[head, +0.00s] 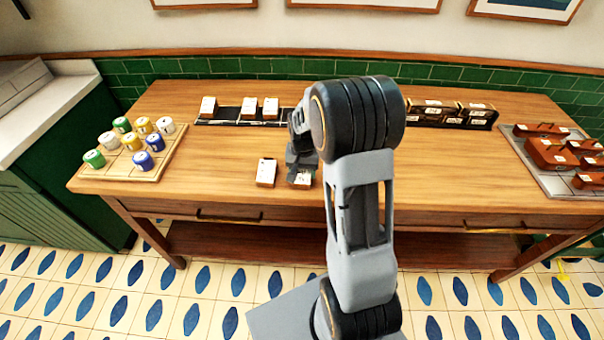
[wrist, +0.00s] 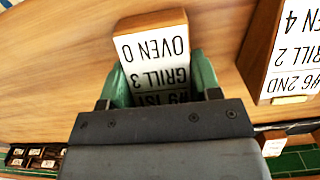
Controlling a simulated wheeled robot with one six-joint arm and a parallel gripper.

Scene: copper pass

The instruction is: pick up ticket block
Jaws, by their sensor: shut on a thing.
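A ticket block (head: 301,180), wooden with a white printed face, is at the front middle of the table. In the wrist view the same block (wrist: 155,47) shows upside-down lines reading GRILL 3 and OVEN 0, with another line partly hidden by my gripper. My gripper (wrist: 162,80) is shut on this block, with a green finger pad on each side of it. In the head view my gripper (head: 300,163) comes down over the block and hides part of it. I cannot tell whether the block touches the table.
A second ticket block (head: 266,172) stands close to the left; it is at the right in the wrist view (wrist: 285,50). Behind is a dark rack (head: 229,118) with several blocks. A canister tray (head: 116,171), another rack (head: 447,113) and a tray of red boxes (head: 530,165) flank the table.

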